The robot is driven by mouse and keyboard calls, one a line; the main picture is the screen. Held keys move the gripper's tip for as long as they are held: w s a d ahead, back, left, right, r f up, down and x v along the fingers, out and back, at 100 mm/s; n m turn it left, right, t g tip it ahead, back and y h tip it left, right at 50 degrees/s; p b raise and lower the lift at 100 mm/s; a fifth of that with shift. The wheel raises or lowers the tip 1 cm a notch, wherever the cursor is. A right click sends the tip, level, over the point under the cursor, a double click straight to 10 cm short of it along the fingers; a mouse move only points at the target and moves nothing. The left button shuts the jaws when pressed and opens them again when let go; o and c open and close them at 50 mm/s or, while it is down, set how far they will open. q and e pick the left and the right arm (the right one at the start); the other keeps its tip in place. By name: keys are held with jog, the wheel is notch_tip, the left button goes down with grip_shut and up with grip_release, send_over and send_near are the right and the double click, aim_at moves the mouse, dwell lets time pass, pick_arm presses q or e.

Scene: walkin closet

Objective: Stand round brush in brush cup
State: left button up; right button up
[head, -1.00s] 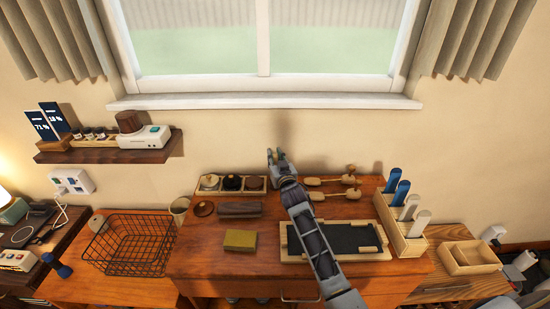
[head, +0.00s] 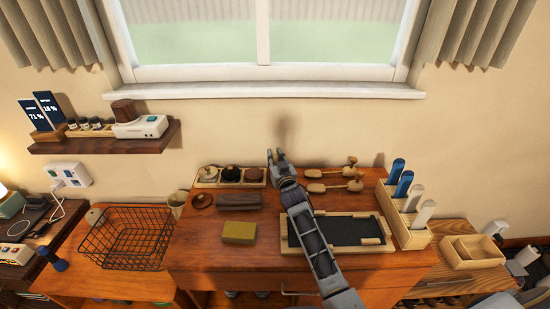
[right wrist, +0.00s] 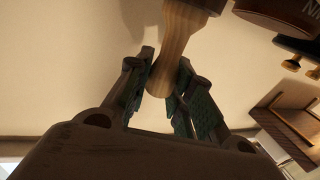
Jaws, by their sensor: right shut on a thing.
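My right gripper (head: 277,157) is raised over the back of the wooden desk. In the right wrist view (right wrist: 166,88) its fingers are closed around the pale wooden handle of the round brush (right wrist: 182,45). The brush's wider dark end runs out of the top of that view. In the head view the brush is mostly hidden by my gripper. A small pale cup (head: 177,201), which looks like the brush cup, stands at the desk's left back edge, left of my gripper. My left gripper is not in view.
A tray of round tins (head: 230,183), a dark brush block (head: 238,201) and a yellow block (head: 239,232) lie left of my arm. Wooden-handled brushes (head: 330,186), a black-topped tray (head: 350,232) and an upright holder (head: 404,230) are right. A wire basket (head: 125,238) stands left.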

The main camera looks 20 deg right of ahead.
jog(key=shift+f, duration=0.2)
dwell(0.3)
jog(key=o, duration=1)
jog(key=s, duration=0.7)
jog(key=shift+s, duration=0.3)
jog(key=shift+a, duration=0.1)
jog(key=shift+r, duration=0.1)
dwell(1.0)
